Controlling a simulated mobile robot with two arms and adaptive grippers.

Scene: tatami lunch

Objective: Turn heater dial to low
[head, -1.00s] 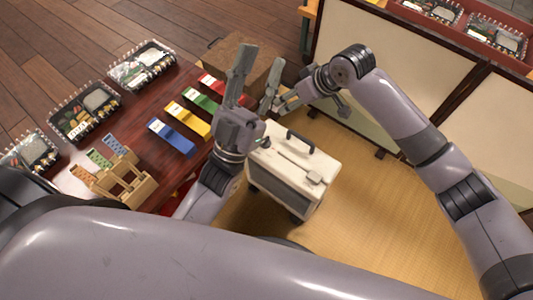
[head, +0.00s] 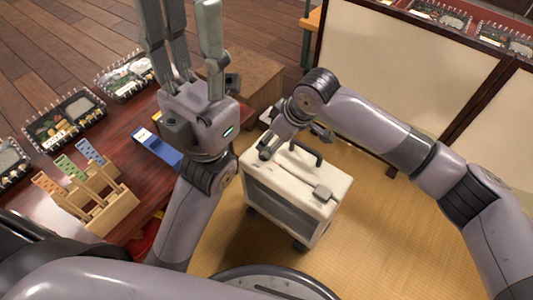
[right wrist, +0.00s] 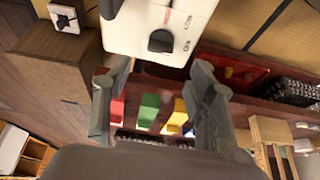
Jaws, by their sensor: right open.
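The white heater (head: 318,213) stands on casters on the tatami, with a dark carry handle on top. In the right wrist view its white panel (right wrist: 135,25) carries a dark dial (right wrist: 160,42) with small red and dark marks beside it. I cannot pick out the dial surely in the head view. My right gripper (head: 280,138) is at the heater's far left edge, its fingers partly hidden. In the right wrist view it (right wrist: 158,75) is open and empty, with the dial beyond the gap between the fingertips. My left gripper (head: 182,20) is raised, open and empty, left of the heater.
A brown wooden box (head: 255,75) stands behind the heater. A panelled screen (head: 390,60) stands at the right. Tatami (head: 350,240) is clear in front.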

